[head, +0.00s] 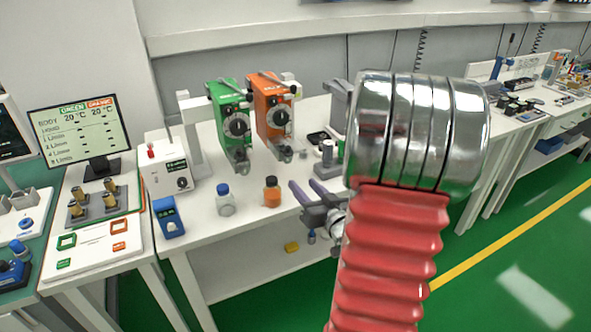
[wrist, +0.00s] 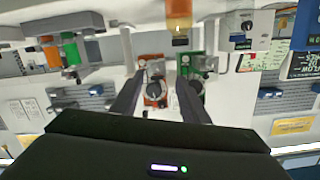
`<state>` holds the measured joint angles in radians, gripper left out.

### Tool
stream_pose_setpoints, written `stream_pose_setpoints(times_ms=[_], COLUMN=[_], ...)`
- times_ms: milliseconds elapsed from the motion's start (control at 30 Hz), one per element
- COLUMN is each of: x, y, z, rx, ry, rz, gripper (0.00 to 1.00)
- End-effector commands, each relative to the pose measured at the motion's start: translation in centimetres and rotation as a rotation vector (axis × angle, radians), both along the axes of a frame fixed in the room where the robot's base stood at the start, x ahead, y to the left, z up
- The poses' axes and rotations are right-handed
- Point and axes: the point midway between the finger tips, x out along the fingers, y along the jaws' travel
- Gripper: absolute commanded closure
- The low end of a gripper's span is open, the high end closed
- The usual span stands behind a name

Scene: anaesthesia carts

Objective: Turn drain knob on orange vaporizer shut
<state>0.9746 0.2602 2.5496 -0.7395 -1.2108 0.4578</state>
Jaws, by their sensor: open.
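The orange vaporizer (head: 272,102) stands upright on the white table beside the green vaporizer (head: 229,118), with a round black dial on its front. A small grey drain fitting (head: 283,153) sits at its lower front; its knob is too small to read its turn. In the wrist view the orange vaporizer (wrist: 155,101) appears upside down between my fingers, left of the green one (wrist: 190,72). My gripper (head: 304,186) is open and empty, in front of and below the orange vaporizer, apart from it. It also shows in the wrist view (wrist: 160,80).
A white box with a red knob (head: 166,172) and a monitor (head: 80,130) are further left. My red arm hides the table's right part.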

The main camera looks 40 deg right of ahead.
Motion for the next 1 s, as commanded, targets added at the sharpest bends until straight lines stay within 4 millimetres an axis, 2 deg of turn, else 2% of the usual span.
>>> stream_pose_setpoints(times_ms=[200, 467, 767, 1000], x=[2.4, 3.5, 2.5, -0.1], y=[2.1, 5.5, 11.2, 17.1], z=[1.4, 3.2, 5.4, 6.7], rx=[-0.081, -0.137, -0.15, -0.13], ry=[0.159, 0.335, 0.516, 0.654], rz=[-0.013, -0.03, -0.015, 0.048], gripper=[0.59, 0.59, 0.59, 0.59])
